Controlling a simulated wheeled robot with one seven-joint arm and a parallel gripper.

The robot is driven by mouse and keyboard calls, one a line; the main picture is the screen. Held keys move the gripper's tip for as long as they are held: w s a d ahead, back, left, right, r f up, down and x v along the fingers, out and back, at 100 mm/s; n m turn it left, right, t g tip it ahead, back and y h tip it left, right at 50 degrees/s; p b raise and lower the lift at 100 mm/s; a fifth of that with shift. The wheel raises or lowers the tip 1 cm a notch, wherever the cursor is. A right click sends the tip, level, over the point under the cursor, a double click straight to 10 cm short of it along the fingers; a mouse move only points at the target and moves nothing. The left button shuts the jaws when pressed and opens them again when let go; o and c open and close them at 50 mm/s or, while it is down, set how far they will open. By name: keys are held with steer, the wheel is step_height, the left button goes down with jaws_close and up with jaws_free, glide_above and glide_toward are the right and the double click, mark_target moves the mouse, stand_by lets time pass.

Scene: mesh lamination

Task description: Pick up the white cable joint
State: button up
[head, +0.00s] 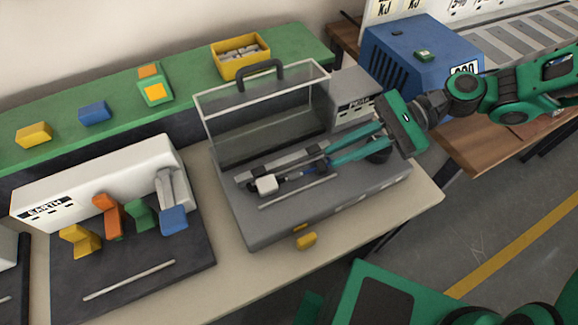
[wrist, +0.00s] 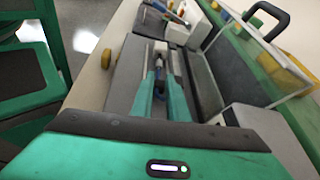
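The white cable joint (head: 267,184) is a small white block on the grey machine (head: 262,235), at the left end of a thin dark and blue piece (head: 294,175) along the machine's top. In the wrist view a whitish part that looks like the joint (wrist: 160,48) lies just past the fingertips. My gripper (head: 327,157) reaches in from the right, low over the machine bed. Its two teal fingers show a gap between them in the wrist view (wrist: 160,76). The tips are at the right end of the thin piece; whether they touch it is unclear.
A clear cover (head: 260,105) with a dark handle stands open behind the bed. A blue box (head: 420,60) stands at the back right. A white-panelled station (head: 95,180) with coloured clamps is on the left. A yellow knob (head: 306,241) sits at the machine's front.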

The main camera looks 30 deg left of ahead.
mark_target(298, 174)
steer(key=x, duration=0.9)
steer(key=shift+s+a+f, duration=0.1)
steer(key=shift+s+a, duration=0.1)
steer(key=shift+s, duration=0.05)
steer(key=shift+c, duration=0.3)
jaws_close()
